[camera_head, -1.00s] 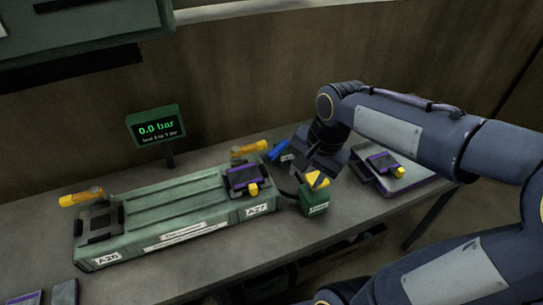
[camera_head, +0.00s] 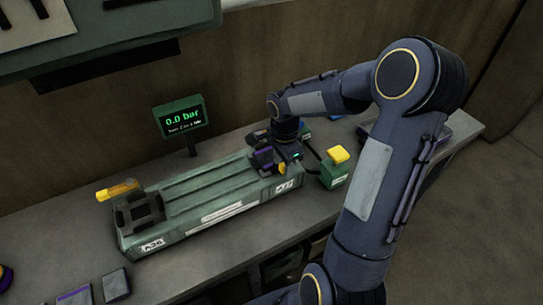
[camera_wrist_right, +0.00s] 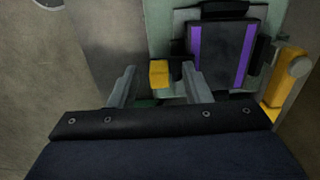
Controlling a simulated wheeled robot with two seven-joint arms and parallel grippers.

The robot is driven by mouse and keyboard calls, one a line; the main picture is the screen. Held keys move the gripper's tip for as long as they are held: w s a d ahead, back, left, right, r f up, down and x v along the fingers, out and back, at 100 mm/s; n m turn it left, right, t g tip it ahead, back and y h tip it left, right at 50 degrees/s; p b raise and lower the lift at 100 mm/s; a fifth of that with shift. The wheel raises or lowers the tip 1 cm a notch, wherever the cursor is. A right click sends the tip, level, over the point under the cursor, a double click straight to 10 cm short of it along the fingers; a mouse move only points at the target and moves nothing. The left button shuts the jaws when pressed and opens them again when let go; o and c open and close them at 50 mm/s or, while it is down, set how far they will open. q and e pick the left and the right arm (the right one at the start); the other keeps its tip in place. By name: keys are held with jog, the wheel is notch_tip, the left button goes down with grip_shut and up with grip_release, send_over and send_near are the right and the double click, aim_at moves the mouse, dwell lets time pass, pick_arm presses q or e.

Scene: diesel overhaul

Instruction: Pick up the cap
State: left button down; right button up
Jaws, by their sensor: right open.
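A dark cap with purple stripes (camera_wrist_right: 222,48) sits on the A27 end of the green block; it also shows in the head view (camera_head: 262,157), partly hidden by my right gripper. In the head view my right gripper (camera_head: 287,155) is low at that end of the block. My left gripper is not in view.
The green block (camera_head: 215,195) lies along the bench, with a dark frame (camera_head: 140,211) and yellow lever (camera_head: 117,190) at its A26 end. A green box with a yellow top (camera_head: 338,165) stands close right of my gripper. A display (camera_head: 184,119) reads 0.0 bar.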

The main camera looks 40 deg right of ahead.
jog(key=shift+f, duration=0.1)
jog(key=shift+c, duration=0.3)
grip_shut()
